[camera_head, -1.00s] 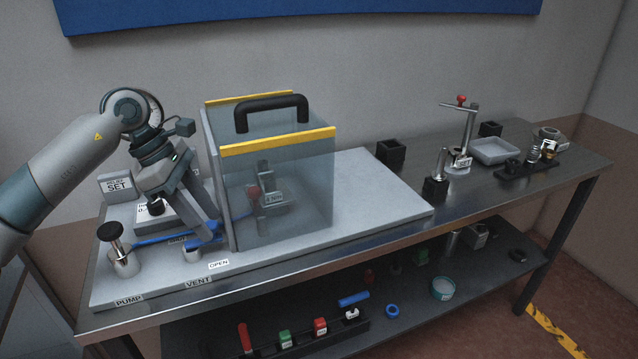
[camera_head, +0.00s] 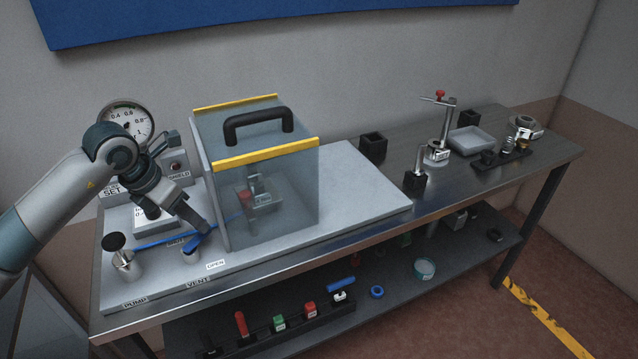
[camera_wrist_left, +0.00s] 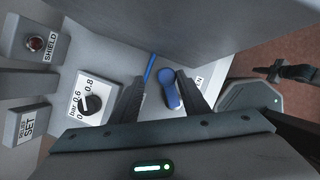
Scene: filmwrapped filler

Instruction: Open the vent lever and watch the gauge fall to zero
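The blue vent lever (camera_head: 194,244) stands on a short round base on the grey board, left of the OPEN label (camera_head: 216,264). My left gripper (camera_head: 205,226) reaches down over it. In the left wrist view its two dark fingers are apart, with the blue lever (camera_wrist_left: 171,90) between them, nearer the right finger. Whether a finger touches it I cannot tell. The round white gauge (camera_head: 128,121) is partly covered by my left arm; its needle reading is too small to make out.
A clear guard box (camera_head: 270,200) with yellow edges and a black handle stands just right of the lever. The pump plunger (camera_head: 122,258) stands to the left. A dial (camera_wrist_left: 88,103) and SHIELD button (camera_wrist_left: 36,44) are close by.

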